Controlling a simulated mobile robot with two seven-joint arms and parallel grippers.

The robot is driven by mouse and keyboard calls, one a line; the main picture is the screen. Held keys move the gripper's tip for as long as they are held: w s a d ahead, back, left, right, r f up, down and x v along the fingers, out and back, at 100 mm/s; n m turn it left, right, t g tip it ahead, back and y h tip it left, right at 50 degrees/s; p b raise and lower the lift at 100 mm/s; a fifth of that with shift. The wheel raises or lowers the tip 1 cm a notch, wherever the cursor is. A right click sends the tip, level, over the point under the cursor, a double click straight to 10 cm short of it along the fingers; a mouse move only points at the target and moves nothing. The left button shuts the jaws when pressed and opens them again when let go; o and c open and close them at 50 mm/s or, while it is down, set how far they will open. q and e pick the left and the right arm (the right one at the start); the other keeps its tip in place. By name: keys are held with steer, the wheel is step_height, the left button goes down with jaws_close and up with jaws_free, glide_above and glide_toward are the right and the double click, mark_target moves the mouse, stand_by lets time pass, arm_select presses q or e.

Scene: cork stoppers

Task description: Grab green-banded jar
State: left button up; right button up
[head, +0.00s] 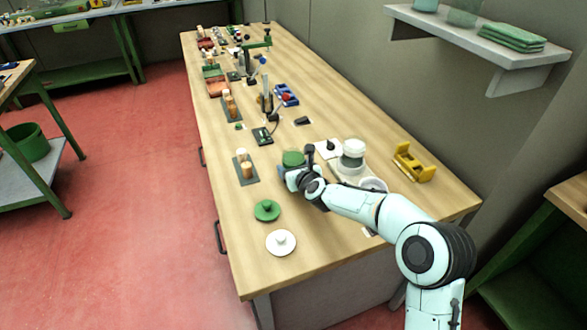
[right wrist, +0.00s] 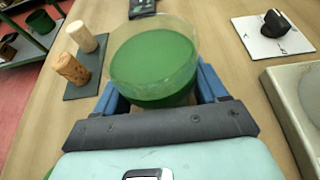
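The green-banded jar (head: 293,158) stands near the middle of the workbench, left of the scale. In the right wrist view the jar (right wrist: 154,62) is a wide, clear, open-topped round jar with green around its side. My right gripper (head: 297,173) is at the jar's near side. In the right wrist view its two blue fingers (right wrist: 158,92) lie on either side of the jar. The jar's rim hides the fingertips, so I cannot tell whether they press on it. My left gripper is not in view.
A green lid (head: 267,210) and a white lid (head: 281,242) lie near the front. Cork stoppers (head: 246,168) stand on a dark pad to the left. A white-lidded jar (head: 353,150) and a yellow stand (head: 413,162) are to the right. A black knob (right wrist: 275,22) sits on a white card.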

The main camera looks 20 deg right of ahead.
steer(key=c, duration=0.5)
steer(key=shift+c, duration=0.9)
steer(key=shift+r, duration=0.15)
